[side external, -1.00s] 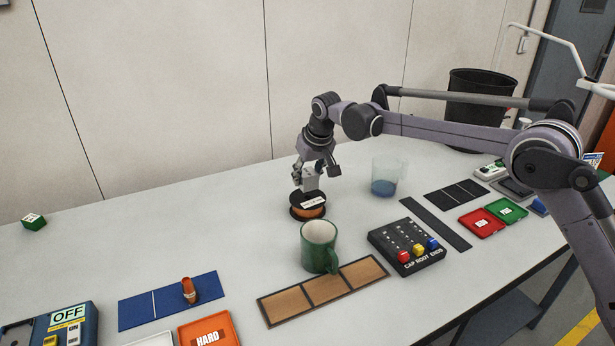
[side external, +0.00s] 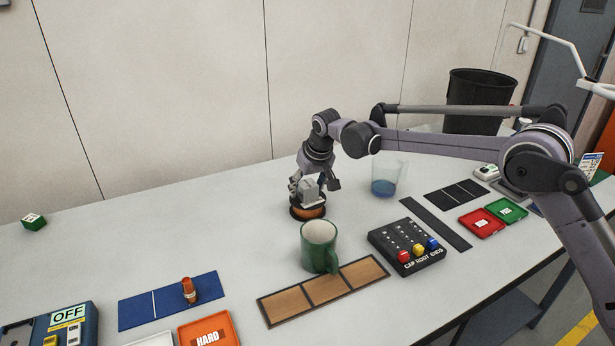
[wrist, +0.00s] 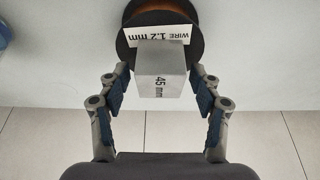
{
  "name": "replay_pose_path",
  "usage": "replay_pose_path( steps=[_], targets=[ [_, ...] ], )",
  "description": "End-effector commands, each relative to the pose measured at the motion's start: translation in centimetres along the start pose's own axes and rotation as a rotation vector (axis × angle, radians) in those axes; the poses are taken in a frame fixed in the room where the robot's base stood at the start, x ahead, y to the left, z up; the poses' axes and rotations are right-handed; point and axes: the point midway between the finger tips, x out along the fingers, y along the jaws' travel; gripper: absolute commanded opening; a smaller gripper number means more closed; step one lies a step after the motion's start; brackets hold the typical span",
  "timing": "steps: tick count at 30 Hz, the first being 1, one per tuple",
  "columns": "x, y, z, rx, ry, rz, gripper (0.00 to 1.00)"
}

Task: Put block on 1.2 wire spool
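The wire spool (side external: 308,211), dark-flanged with orange wire, stands on the table behind the green mug. In the wrist view the spool (wrist: 199,45) carries a white label reading "WIRE 1.2 mm", partly covered by the block. The grey metal block (side external: 309,190), marked "45 mm", appears to sit on top of the spool; it also shows in the wrist view (wrist: 162,68). My gripper (side external: 315,186) is over the spool with its fingers either side of the block. In the wrist view my gripper (wrist: 161,90) is open, with gaps between its blue pads and the block.
The green mug (side external: 318,246) stands close in front of the spool. A clear cup (side external: 388,180) with blue contents is to its right. A black box with coloured buttons (side external: 407,246) and a wooden three-part strip (side external: 324,290) lie nearby. Table left of the spool is clear.

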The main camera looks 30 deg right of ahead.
Motion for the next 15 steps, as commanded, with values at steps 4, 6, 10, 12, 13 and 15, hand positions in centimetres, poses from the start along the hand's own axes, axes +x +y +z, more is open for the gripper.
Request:
replay_pose_path(
  steps=[4,6,10,12,13,15],
  targets=[
    [-0.3,0.0,-0.1,0.0,0.0,0.0,0.64],
    [-0.8,0.0,-0.1,0.0,0.0,0.0,0.64],
    [-2.8,0.0,-0.1,0.0,0.0,0.0,0.64],
    [-4.2,0.0,-0.1,0.0,0.0,0.0,0.64],
    [-4.8,0.0,-0.1,0.0,0.0,0.0,0.64],
    [-6.3,0.0,-0.1,0.0,0.0,0.0,0.64]
  ],
)
